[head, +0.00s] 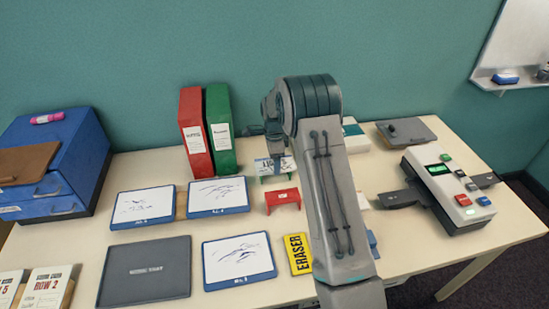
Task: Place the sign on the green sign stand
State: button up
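A small white sign (264,167) with dark lettering shows left of my arm in the head view. It is upright, directly over the green sign stand (276,180). I cannot tell whether it rests on the stand or hangs just above it. My gripper (275,153) points down at the sign's top edge and covers part of it. The fingertips are small and partly hidden by my arm, so their grip is unclear. A red sign stand (283,200) is just in front of the green one, with no sign on it.
Red (193,135) and green (220,130) binders stand behind. Several drawing boards (142,207), a dark board (148,270) and a yellow eraser sign (298,254) lie left and in front. A blue drawer box (60,165) is far left, a button device (448,190) right.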

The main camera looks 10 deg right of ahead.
jog(key=o, duration=1.1)
jog(key=shift+c, duration=0.2)
notch_tip(320, 180, up, 12)
jog(key=b, duration=0.1)
jog(key=s+r+n, duration=0.4)
jog(key=s+r, duration=0.3)
jog(key=s+r+n+t, duration=0.2)
jog(key=s+n, duration=1.2)
jog(key=s, duration=1.6)
jog(key=shift+s+d+t, duration=0.15)
jog(key=shift+s+t, duration=0.1)
jog(key=shift+t, duration=0.25)
